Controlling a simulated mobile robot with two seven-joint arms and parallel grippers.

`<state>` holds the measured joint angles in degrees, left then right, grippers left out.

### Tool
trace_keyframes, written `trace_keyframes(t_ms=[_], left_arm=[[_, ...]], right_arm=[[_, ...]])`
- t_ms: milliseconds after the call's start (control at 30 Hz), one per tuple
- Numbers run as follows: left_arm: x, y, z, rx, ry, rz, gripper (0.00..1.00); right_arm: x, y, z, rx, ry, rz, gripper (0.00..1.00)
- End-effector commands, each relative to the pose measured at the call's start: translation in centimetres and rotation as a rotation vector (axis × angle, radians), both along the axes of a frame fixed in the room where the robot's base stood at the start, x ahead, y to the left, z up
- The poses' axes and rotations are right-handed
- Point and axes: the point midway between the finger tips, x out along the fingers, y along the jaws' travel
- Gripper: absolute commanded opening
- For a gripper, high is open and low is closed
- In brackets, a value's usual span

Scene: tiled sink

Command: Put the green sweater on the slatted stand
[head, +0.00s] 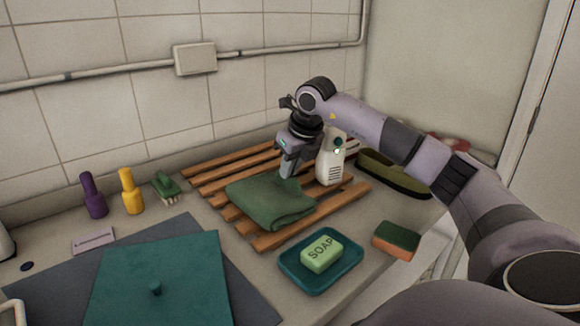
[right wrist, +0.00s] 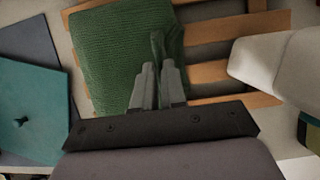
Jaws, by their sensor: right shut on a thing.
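The green sweater (head: 268,203) lies folded on the slatted wooden stand (head: 268,241), over its middle slats, with its front edge near the front slat. My right gripper (head: 288,174) is above the sweater's back edge. In the right wrist view, the gripper (right wrist: 158,85) is shut on a raised fold of the sweater (right wrist: 118,50). The slats of the stand (right wrist: 235,27) show beside the sweater there. My left gripper is not in view.
A white bottle (head: 329,168) stands on the stand close to my right gripper. A teal soap dish (head: 290,272) with green soap and a sponge (head: 396,240) are in front. A green brush (head: 166,186), a yellow bottle (head: 131,192) and a purple bottle (head: 93,197) stand left.

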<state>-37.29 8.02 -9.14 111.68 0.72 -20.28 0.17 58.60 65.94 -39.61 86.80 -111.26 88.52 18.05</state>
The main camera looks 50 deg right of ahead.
Motion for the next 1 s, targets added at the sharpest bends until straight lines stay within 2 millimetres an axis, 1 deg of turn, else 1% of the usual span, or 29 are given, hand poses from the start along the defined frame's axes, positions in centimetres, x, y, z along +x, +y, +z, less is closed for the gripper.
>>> trace_keyframes(t_ms=[167,200,267,533,667,767,1000], left_arm=[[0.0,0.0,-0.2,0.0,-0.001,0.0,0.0],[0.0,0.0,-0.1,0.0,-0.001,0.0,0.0],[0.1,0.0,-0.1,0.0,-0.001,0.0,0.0],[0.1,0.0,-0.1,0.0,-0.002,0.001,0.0],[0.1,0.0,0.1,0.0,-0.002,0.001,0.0],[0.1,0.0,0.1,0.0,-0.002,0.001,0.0],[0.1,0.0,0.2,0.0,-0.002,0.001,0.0]], right_arm=[[0.0,0.0,-0.3,0.0,-0.001,0.0,0.0],[0.0,0.0,-0.3,0.0,0.0,0.001,0.17],[0.0,0.0,-0.2,0.0,0.0,0.001,0.36],[0.0,0.0,-0.2,0.0,0.0,0.001,0.36],[-0.1,0.0,0.5,0.0,-0.001,0.001,0.36],[-0.6,0.1,1.9,-0.001,-0.004,0.001,0.36],[-2.6,0.2,6.8,-0.002,-0.005,0.001,0.36]])
